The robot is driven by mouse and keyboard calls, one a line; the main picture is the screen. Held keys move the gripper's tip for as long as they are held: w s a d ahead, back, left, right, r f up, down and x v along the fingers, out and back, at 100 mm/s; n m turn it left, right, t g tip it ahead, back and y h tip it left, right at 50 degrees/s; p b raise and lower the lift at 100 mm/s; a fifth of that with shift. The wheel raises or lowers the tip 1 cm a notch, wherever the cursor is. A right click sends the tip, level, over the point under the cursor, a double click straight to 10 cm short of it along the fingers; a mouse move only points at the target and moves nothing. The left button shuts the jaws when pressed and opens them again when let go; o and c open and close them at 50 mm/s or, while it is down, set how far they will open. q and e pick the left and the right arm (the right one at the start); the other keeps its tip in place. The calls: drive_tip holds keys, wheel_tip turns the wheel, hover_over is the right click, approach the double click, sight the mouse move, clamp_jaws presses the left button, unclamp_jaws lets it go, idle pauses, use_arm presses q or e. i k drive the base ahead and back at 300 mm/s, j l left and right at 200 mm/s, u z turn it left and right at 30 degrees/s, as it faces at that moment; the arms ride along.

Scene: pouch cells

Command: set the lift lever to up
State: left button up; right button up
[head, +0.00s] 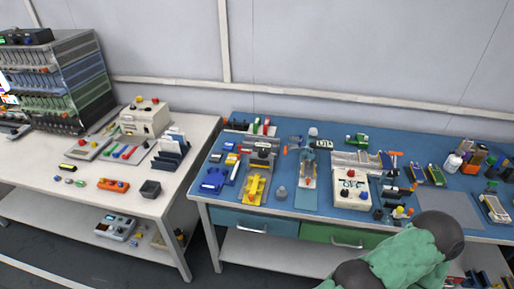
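I cannot tell for sure which part is the lift lever, as the controls are small here. On the white table, a pale machine box (143,119) has red and yellow knobs on top. In front of it lies a grey panel (102,150) with several small coloured handles. On the blue bench, a white control box (351,190) carries red and dark knobs. A green-covered arm link of mine with dark joints shows at the bottom right. Neither of my grippers is in view.
The blue bench (437,203) is crowded with fixtures, including a yellow one (255,188). A gap separates it from the white table (55,193). A rack (58,80) stands at the far left. An orange block (113,185) and a dark bin (150,189) sit near the white table's front.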

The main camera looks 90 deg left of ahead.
sight(285, 149)
drive_tip(key=u, duration=2.6)
